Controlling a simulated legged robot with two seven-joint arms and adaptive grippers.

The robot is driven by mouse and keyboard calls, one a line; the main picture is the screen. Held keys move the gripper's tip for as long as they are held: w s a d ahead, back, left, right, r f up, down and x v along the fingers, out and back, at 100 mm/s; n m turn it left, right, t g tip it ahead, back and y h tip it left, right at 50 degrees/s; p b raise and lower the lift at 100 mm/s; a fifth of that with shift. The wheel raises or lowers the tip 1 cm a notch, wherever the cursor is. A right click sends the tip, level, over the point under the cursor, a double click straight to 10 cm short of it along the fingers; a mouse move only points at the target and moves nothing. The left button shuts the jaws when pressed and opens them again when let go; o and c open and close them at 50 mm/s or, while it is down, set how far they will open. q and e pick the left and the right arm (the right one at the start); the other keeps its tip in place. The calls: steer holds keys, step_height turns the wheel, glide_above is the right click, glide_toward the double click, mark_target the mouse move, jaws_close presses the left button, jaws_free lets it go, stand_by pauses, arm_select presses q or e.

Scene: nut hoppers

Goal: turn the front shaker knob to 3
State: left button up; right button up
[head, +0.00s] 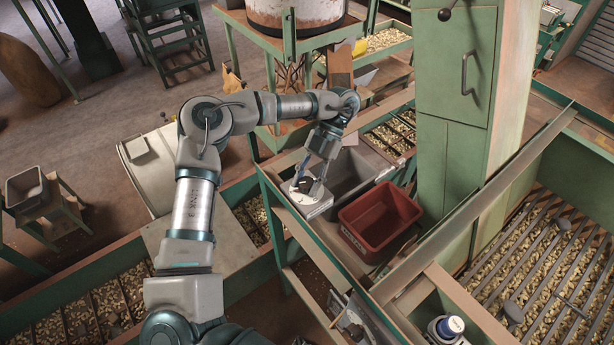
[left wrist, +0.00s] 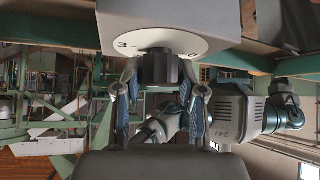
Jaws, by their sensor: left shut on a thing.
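The front shaker knob (left wrist: 158,68) is a dark, ridged knob on a white dial (left wrist: 160,38) under a pale box in the left wrist view. A 3 is printed at the dial's left and what looks like a 0 at its right. Which mark the knob points to is hard to tell. My left gripper (left wrist: 160,92) has a blue-padded finger on each side of the knob and is shut on it. In the head view my left gripper (head: 308,183) reaches down to the pale control box (head: 313,205); its fingers partly hide the knob. My right gripper is not in view.
A red bin (head: 381,222) stands just right of the control box, beside a grey bin (head: 350,172). A green cabinet (head: 455,70) rises behind. A slatted tray of nuts (head: 545,255) lies at the right.

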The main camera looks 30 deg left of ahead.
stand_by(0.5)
arm_select(q)
steer(key=o, duration=1.1)
steer(key=shift+o, duration=0.2)
